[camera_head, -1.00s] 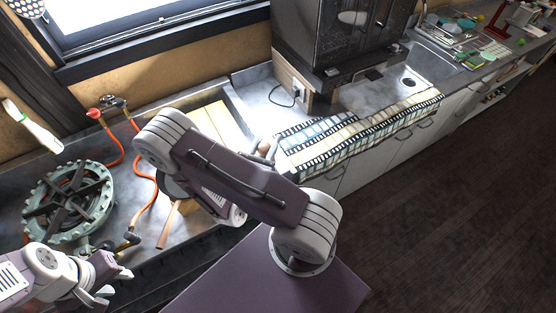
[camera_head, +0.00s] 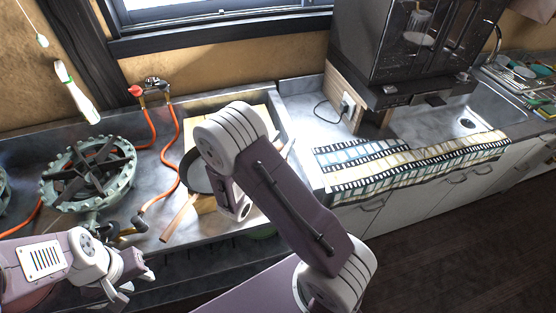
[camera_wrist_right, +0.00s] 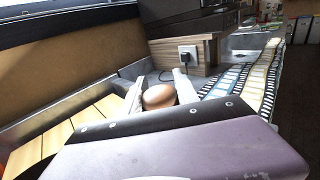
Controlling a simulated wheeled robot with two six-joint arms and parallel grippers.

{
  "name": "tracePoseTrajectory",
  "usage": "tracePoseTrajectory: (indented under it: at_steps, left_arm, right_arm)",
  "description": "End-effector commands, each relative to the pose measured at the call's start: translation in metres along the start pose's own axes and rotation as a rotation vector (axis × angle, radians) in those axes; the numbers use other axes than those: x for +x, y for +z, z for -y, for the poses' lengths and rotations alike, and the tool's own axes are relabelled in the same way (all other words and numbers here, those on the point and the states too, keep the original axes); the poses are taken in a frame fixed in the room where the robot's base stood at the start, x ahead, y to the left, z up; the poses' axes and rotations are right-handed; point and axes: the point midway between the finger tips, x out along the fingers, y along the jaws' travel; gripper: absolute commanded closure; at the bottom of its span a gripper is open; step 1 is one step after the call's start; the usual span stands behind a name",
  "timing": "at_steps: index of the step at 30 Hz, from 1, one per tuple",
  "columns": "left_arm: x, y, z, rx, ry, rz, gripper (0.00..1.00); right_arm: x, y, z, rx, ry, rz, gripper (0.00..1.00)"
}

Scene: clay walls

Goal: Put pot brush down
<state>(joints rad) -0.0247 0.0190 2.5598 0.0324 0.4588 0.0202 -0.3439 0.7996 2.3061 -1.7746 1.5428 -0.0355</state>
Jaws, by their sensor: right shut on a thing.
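The pot brush (camera_wrist_right: 158,97) shows in the right wrist view as a rounded brown piece between the two pale fingers of my right gripper (camera_wrist_right: 160,90). The gripper is shut on it. Its lower part is hidden behind my purple wrist link. In the head view my right forearm hides the brush and most of the right gripper; only a pale finger tip (camera_head: 288,147) shows beyond the arm, over the counter. My left gripper (camera_head: 137,283) is at the lower left of the head view, fingers apart and empty.
A dark pan (camera_head: 192,172) with a wooden handle lies beside my right arm, near pale wooden boards (camera_head: 262,106). A green gas burner (camera_head: 95,172) with an orange hose stands left. A film-strip-patterned cloth (camera_head: 400,165) covers the right counter edge. Bare counter (camera_head: 303,110) lies behind it.

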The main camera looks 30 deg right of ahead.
Motion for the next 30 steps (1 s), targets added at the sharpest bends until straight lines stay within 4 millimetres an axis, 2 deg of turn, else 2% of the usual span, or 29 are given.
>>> tracePoseTrajectory:
  at_steps: [1, 3, 9, 16, 21, 26, 27, 29, 30]
  left_arm:
    - [0.008, 0.001, 0.0, 0.0, 0.0, 0.0, 0.64]
    - [0.01, 0.001, 0.0, 0.0, 0.0, 0.0, 0.64]
    - [0.012, 0.001, 0.0, 0.0, 0.0, 0.0, 0.64]
    - [0.05, 0.005, 0.001, 0.0, 0.0, 0.0, 0.64]
    - [0.044, 0.005, 0.001, 0.0, 0.0, 0.0, 0.64]
    - [0.047, 0.005, 0.001, 0.0, 0.0, 0.0, 0.64]
    - [0.047, 0.005, 0.001, 0.0, 0.0, 0.0, 0.64]
    - [0.046, 0.005, 0.001, 0.0, 0.0, 0.0, 0.64]
    - [0.046, 0.005, 0.001, 0.0, 0.0, 0.0, 0.64]
  right_arm:
    - [0.004, -0.009, -0.007, 0.002, -0.002, 0.0, 1.0]
    - [0.008, -0.012, -0.015, 0.001, 0.0, 0.0, 1.0]
    - [0.01, -0.015, -0.019, -0.002, 0.001, 0.0, 1.0]
    - [0.011, -0.057, -0.019, -0.001, 0.0, -0.001, 1.0]
    - [0.011, -0.052, -0.019, 0.0, 0.0, -0.001, 1.0]
    - [0.011, -0.056, -0.019, -0.001, 0.0, -0.001, 1.0]
    - [0.011, -0.056, -0.019, -0.001, 0.0, -0.001, 0.61]
    - [0.011, -0.055, -0.019, -0.001, 0.0, -0.001, 0.44]
    - [0.011, -0.055, -0.019, -0.001, 0.0, -0.001, 0.42]
